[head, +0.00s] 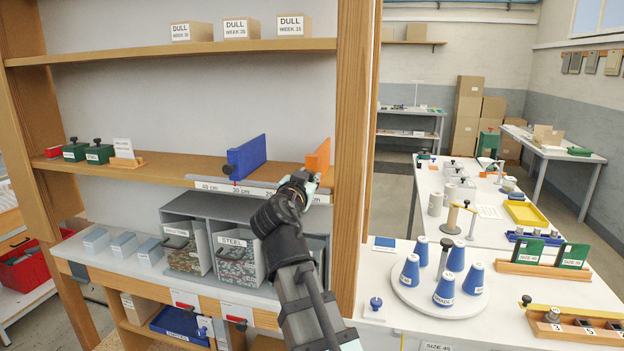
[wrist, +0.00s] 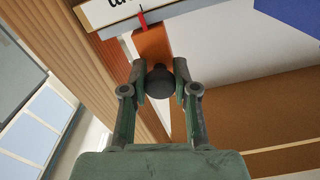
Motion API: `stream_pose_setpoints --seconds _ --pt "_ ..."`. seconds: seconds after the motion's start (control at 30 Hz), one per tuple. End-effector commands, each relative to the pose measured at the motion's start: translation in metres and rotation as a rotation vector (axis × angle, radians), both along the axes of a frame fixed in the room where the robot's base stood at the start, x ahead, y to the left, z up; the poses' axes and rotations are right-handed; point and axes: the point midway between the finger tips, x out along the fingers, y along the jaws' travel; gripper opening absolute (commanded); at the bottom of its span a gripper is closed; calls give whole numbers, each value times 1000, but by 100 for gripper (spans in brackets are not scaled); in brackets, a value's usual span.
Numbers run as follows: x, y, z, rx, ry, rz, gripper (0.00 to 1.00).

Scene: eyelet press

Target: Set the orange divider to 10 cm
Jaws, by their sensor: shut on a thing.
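The orange divider (head: 318,157) stands upright at the right end of the middle shelf, close to the wooden upright. In the wrist view its orange front (wrist: 152,45) shows with a red pointer (wrist: 143,20) against the scale strip (wrist: 110,12). My gripper (head: 299,181) is at the divider's front, at the shelf edge. In the wrist view my gripper (wrist: 158,84) is shut on a dark round knob (wrist: 159,83) just below the orange front. The scale strip (head: 262,191) runs along the shelf edge; my gripper hides part of it, and the mark at the orange pointer is unreadable.
A blue divider (head: 246,157) stands left on the same shelf, with clear shelf between the two. The wooden upright (head: 350,150) is close on the right. Grey bins (head: 236,260) stand below. Green weights (head: 99,153) and a card are farther left.

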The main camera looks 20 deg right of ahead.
Motion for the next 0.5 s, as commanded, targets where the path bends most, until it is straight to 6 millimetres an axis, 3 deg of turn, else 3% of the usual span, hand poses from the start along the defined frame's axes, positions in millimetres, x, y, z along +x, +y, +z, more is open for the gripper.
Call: stream_pose_setpoints --seconds 0.17,0.2,0.27,0.5 --pt "1 0 1 -2 1 0 0" --pt "1 0 1 -2 1 0 39" --pt "1 0 1 -2 1 0 55" --pt "1 0 1 -1 0 0 55"
